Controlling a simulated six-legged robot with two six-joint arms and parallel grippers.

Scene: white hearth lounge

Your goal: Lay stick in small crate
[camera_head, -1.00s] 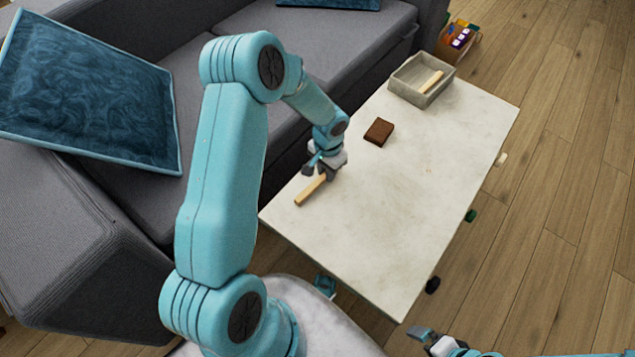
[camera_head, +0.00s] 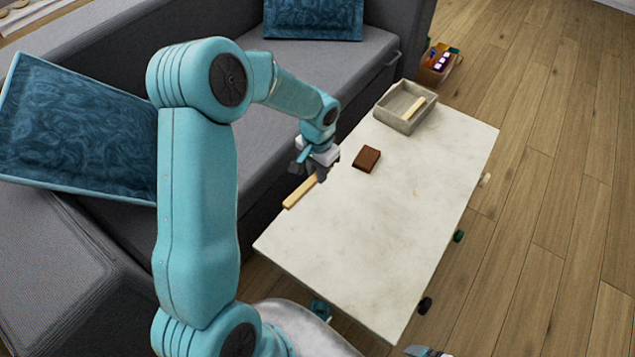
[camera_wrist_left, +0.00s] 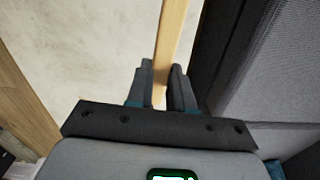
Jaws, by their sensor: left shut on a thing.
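My left gripper (camera_head: 316,170) is shut on a pale wooden stick (camera_head: 299,193) and holds it above the table's sofa-side edge. In the left wrist view the stick (camera_wrist_left: 175,35) stretches away from between the two fingers of the gripper (camera_wrist_left: 162,80). The small grey crate (camera_head: 386,118) stands at the far end of the table, with another pale stick (camera_head: 414,108) in it, tilted on its wall. My right gripper (camera_head: 425,351) just shows at the bottom edge; its fingers are mostly out of frame.
A dark brown block (camera_head: 367,159) lies on the white table (camera_head: 390,230) between the gripper and the crate. The grey sofa (camera_head: 350,62) runs along the table's left side. A box of coloured things (camera_head: 436,68) stands on the floor beyond. The table's near part is clear.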

